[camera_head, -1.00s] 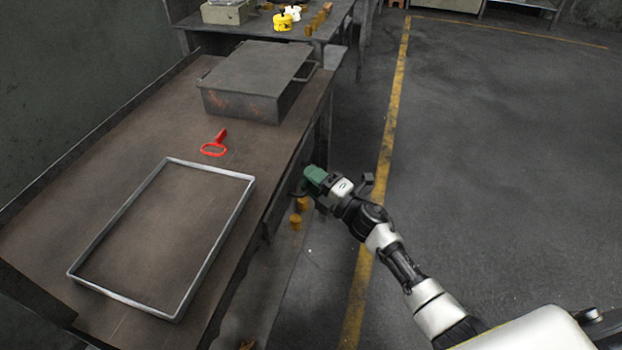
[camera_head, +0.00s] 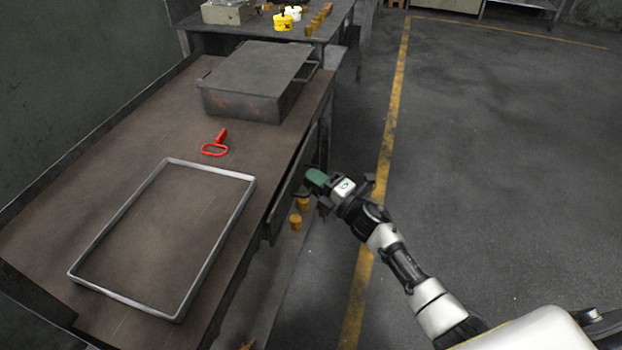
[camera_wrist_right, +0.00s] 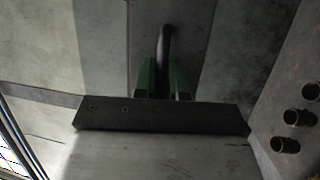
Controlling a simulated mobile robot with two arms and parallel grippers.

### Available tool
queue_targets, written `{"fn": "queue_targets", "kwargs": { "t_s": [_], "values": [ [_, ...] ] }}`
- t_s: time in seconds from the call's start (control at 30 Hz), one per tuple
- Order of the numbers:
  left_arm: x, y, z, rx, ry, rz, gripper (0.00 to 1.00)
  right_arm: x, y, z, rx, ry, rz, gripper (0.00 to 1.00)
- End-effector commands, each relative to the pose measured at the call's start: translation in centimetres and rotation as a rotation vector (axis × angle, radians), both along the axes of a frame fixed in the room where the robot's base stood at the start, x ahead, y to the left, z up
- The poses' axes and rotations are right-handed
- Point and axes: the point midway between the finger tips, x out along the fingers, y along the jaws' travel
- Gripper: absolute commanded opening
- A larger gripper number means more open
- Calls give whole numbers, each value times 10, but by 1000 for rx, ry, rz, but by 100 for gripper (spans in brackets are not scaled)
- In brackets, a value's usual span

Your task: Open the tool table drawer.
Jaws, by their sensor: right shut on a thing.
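The tool table (camera_head: 130,150) fills the left of the head view. Its drawer (camera_head: 290,195) stands slightly out from the table's right side, with a narrow dark gap behind its front. My right gripper (camera_head: 308,187), with green fingers, is at the drawer front. In the right wrist view my right gripper (camera_wrist_right: 163,82) is shut on the dark curved drawer handle (camera_wrist_right: 167,42), with a finger on each side of it. The fingers hide part of the handle. My left gripper is not in view.
On the table lie an empty metal frame (camera_head: 222,225), a red handled tool (camera_head: 215,149) and a grey metal box (camera_head: 240,105). Orange-brown cylinders (camera_head: 296,222) stand below the drawer. Open floor (camera_head: 480,170) lies to the right, past a yellow line (camera_head: 388,135).

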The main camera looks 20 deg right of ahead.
Motion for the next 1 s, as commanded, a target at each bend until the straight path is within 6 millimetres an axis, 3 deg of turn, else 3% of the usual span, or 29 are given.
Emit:
{"fn": "queue_targets", "kwargs": {
  "t_s": [0.17, 0.43, 0.7, 1.0],
  "values": [
    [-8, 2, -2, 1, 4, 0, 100, -16, -22, -2, -5, 5, -1, 0],
    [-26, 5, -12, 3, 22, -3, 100, -54, -79, -2, -7, 7, -1, 0],
    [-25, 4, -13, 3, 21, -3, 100, -94, -137, -3, -5, 6, 0, 0],
    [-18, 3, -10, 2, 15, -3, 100, -123, -181, -2, -4, 4, 0, 0]
  ]
}}
